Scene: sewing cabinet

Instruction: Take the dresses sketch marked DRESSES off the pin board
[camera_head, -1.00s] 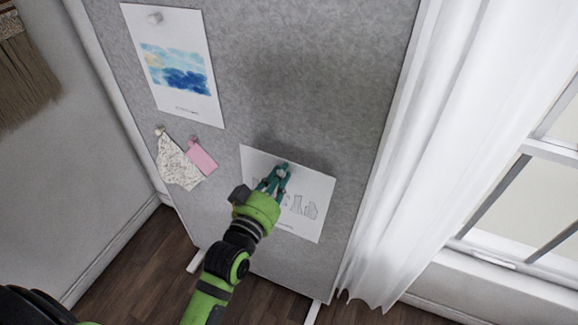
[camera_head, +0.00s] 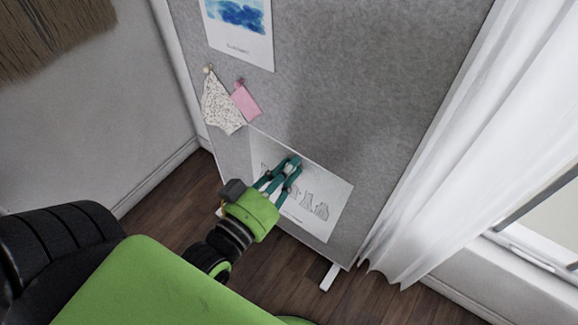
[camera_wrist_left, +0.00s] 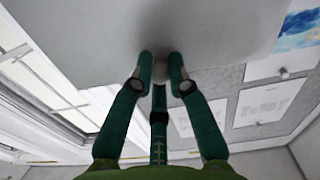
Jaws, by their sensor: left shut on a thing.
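The dresses sketch (camera_head: 334,197) is a white sheet with a row of dress-like drawings, in front of the lower part of the grey pin board (camera_head: 365,95). Its lettering is too small to read. My left gripper (camera_head: 289,165) is shut on it near the upper part, and its fingers hide some drawings. In the left wrist view, a round grey pin head (camera_wrist_left: 161,70) shows between the fingertips (camera_wrist_left: 161,62). The sheet (camera_wrist_left: 90,30) fills the upper left there and seems to stand off the board. My right gripper is not in view.
A blue watercolour (camera_head: 240,50), a speckled swatch (camera_head: 220,105) and a pink swatch (camera_head: 246,102) hang on the board. The wrist view shows two other sketch sheets (camera_wrist_left: 265,103) (camera_wrist_left: 203,118). A white curtain (camera_head: 470,130) and window flank the board's right.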

